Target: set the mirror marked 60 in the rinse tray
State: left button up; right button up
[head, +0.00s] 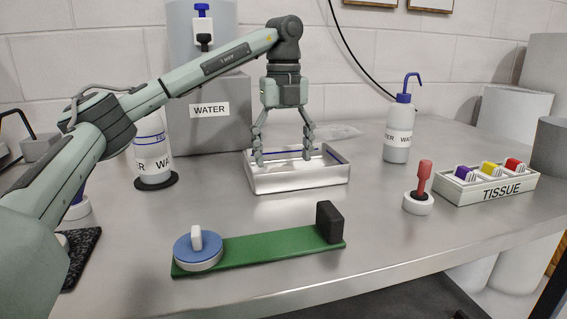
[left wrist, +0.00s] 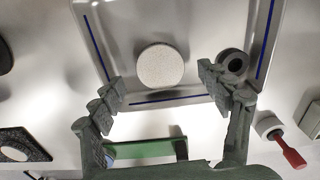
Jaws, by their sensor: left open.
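The rinse tray (head: 302,180) is a shallow silver tray with a blue line inside, in the middle of the bench. My left gripper (head: 283,156) points down over it with its fingers spread and nothing between them. In the left wrist view a pale speckled disc (left wrist: 160,66) lies in the tray (left wrist: 190,97), between the open fingers in the picture. A grey ring with a dark centre (left wrist: 233,62) is beside it, partly behind a finger. I can read no 60 on any piece. My right gripper is not in view.
A green base (head: 270,249) in front holds a blue-topped disc with a white knob (head: 197,246) and a black block (head: 329,222). Right are a red-handled tool in a white holder (head: 418,190), a wash bottle (head: 398,130) and a tissue box (head: 488,187). A water tank (head: 209,130) stands behind.

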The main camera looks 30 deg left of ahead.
pick_arm(q)
notch_tip(320, 180, up, 4)
jog(key=shift+r+p, duration=0.25)
jog(key=shift+p, duration=0.15)
notch_tip(320, 180, up, 5)
jog(key=shift+r+p, duration=0.1)
jog(key=shift+p, duration=0.9)
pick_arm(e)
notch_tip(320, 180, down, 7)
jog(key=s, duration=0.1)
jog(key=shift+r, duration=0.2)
